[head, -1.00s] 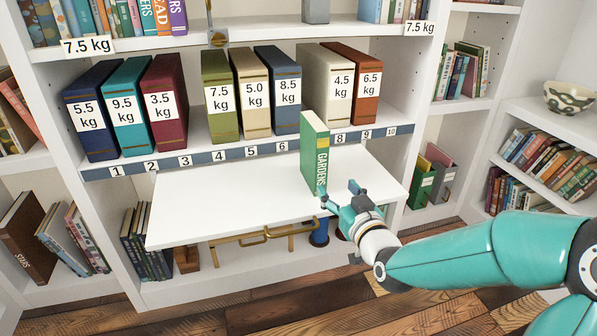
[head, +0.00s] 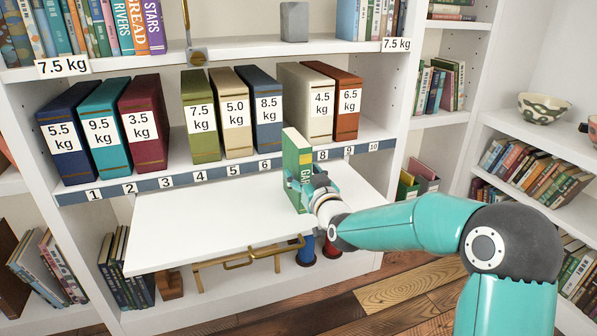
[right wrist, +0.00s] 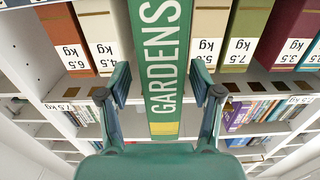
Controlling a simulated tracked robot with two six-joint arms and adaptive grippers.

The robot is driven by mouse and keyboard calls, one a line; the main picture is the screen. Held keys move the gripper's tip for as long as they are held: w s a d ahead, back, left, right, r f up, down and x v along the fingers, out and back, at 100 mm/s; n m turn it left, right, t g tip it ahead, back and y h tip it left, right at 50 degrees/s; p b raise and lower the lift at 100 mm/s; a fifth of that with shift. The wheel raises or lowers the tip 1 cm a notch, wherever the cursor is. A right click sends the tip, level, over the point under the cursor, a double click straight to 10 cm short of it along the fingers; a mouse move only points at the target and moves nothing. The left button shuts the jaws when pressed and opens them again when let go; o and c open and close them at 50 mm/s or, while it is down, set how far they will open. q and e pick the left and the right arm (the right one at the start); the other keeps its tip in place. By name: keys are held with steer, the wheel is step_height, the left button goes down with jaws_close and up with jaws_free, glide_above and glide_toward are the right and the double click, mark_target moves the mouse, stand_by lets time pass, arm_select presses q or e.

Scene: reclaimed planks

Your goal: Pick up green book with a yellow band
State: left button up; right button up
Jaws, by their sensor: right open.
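The green book (head: 291,153) with a yellow band stands upright on the white pull-out board, its spine facing me. In the right wrist view the spine of the book (right wrist: 160,45) reads GARDENS, with the yellow band (right wrist: 163,128) near one end. My right gripper (head: 304,186) is at the spine, its fingers on either side of the book. In the right wrist view the right gripper (right wrist: 161,88) is open, with a finger left and right of the spine and small gaps showing. The gripper hides the book's lower part in the head view. My left gripper is not in view.
The white board (head: 210,225) is otherwise clear. Behind it, weight-labelled binders, such as the olive one (head: 200,145) and the rust one (head: 347,120), stand on a numbered shelf. A brass handle (head: 250,258) and cans (head: 306,250) are below the board.

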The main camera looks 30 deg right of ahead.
steer(key=shift+b+x, duration=0.3)
steer(key=shift+x, duration=2.05)
steer(key=shift+a+r, duration=0.1)
steer(key=shift+r, duration=0.15)
steer(key=shift+c, duration=0.2)
jaws_close()
steer(key=shift+r, duration=0.1)
